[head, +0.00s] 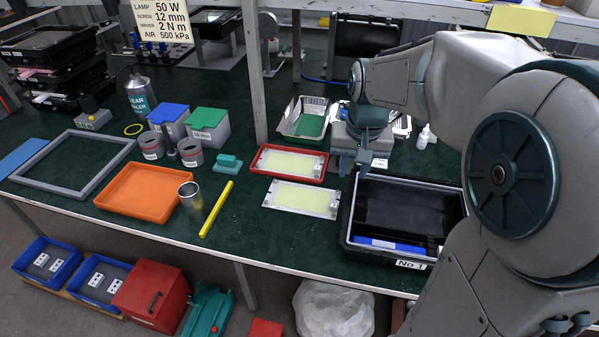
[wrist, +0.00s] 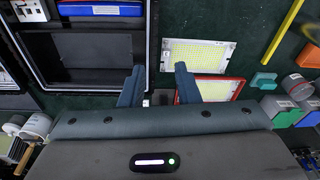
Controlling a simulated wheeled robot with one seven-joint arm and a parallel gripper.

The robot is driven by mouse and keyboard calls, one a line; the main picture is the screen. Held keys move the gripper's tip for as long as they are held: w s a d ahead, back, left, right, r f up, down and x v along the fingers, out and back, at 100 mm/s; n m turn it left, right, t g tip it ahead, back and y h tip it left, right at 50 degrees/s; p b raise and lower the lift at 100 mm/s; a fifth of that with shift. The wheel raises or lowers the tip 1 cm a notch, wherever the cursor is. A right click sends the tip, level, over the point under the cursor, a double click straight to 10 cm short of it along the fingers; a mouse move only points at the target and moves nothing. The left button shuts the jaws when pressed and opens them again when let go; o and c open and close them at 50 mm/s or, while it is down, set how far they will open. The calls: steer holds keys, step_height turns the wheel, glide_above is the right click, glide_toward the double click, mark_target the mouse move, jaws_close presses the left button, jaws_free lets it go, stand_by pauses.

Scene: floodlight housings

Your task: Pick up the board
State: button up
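A flat board (head: 302,198) with a pale yellow face and light metal ends lies on the dark green bench, in front of a red tray (head: 263,170). A similar yellow panel (head: 292,162) lies in that tray. In the wrist view the board (wrist: 198,54) is just beyond my right finger, and the red tray (wrist: 238,90) is partly hidden by that finger. My gripper (head: 353,168) points down, to the right of the red tray and behind the black case. In the wrist view my gripper (wrist: 157,82) has its fingers apart with nothing held between them.
An open black case (head: 347,230) stands right of the board, holding a blue item (head: 390,244). A yellow bar (head: 216,210), a metal cup (head: 191,199) and an orange tray (head: 105,199) lie left. A bench post (head: 255,80) rises behind the red tray.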

steer(key=m+g+b, duration=0.2)
steer(key=b, duration=0.2)
glide_above(334, 203)
step_height(334, 203, down, 12)
step_height(334, 203, down, 14)
steer(key=shift+s+p, duration=0.1)
steer(key=shift+p, duration=0.35)
jaws_close()
